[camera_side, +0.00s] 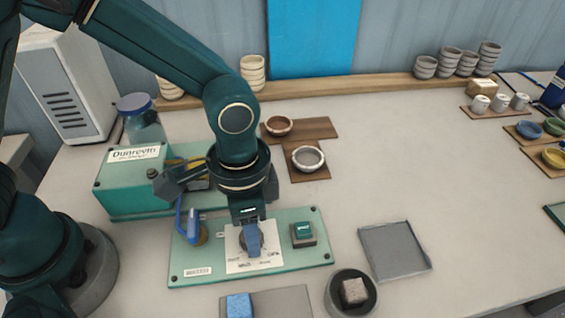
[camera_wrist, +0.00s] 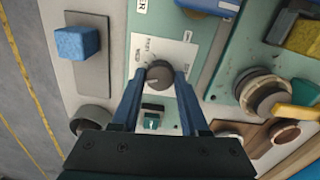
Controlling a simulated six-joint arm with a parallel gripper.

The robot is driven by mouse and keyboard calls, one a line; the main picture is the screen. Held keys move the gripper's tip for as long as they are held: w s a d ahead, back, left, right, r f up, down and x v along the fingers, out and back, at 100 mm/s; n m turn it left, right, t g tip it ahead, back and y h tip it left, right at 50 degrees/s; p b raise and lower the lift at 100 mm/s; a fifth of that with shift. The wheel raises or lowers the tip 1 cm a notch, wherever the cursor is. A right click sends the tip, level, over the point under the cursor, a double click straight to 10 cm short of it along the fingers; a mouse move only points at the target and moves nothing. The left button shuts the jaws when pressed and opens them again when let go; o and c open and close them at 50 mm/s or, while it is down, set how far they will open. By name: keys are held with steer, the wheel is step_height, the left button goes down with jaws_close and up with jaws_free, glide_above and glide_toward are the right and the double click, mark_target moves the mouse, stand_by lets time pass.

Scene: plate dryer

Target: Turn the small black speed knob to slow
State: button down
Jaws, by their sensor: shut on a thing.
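The small black speed knob (camera_wrist: 160,76) is round and dark, on a white printed label plate (camera_wrist: 139,52) on the green control panel (camera_side: 319,254). A pale mark on the knob points toward the left in the wrist view. The words around the knob are too small to read surely. My gripper (camera_wrist: 160,80) has its blue fingers on either side of the knob and is shut on it. In the side view my gripper (camera_side: 251,240) stands over the label plate (camera_side: 273,261) and mostly hides the knob.
A green push button (camera_side: 303,230) sits right of the knob, and a blue lever (camera_side: 193,227) sits left. A green machine (camera_side: 125,190) stands behind. A blue sponge block (camera_side: 239,305), a dark round bowl (camera_side: 334,301) and a grey tray (camera_side: 396,262) lie nearby.

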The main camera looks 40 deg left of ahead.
steer(key=shift+c, duration=2)
jaws_free()
steer(key=shift+r, duration=0.15)
steer(key=shift+r, duration=2.5)
